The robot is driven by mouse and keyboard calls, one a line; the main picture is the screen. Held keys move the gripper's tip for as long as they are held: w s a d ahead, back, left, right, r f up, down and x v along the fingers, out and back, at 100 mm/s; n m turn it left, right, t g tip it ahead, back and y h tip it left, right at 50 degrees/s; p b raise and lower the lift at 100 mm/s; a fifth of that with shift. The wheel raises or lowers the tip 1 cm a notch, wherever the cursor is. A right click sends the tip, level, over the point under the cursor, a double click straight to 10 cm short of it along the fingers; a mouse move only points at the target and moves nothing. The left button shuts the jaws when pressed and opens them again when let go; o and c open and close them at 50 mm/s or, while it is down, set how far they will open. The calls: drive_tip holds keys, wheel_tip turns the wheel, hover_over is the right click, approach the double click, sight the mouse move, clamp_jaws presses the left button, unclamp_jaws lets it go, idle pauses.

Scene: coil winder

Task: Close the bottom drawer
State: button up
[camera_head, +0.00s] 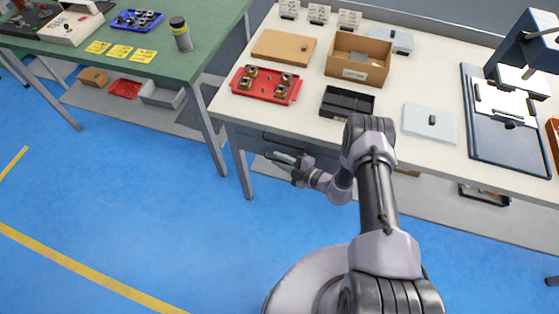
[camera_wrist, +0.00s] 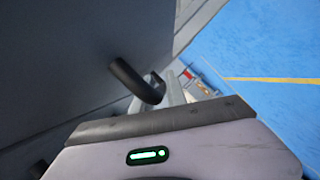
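The grey drawer unit (camera_head: 285,138) hangs under the left end of the white workbench in the head view. My gripper (camera_head: 284,160) is low at its front, just below the bench edge, and my arm hides part of the unit. In the wrist view a grey drawer front (camera_wrist: 70,60) fills the left side, with a black curved handle (camera_wrist: 135,80) close ahead of my gripper. I cannot tell which drawer this is, how far it stands out, or whether my gripper touches it. The fingers are too small or hidden to show their opening.
The white workbench (camera_head: 400,150) carries a red tray (camera_head: 243,92), a cardboard box (camera_head: 343,81) and a black bin (camera_head: 347,101) above. A green table (camera_head: 200,50) stands to the left; its leg is close by. Blue floor (camera_head: 150,200) is free at the left.

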drive_tip(key=p+v, duration=0.5)
drive_tip(key=v, duration=1.2)
drive_tip(key=shift+s, duration=0.25)
drive_tip(key=shift+d+f, duration=0.1)
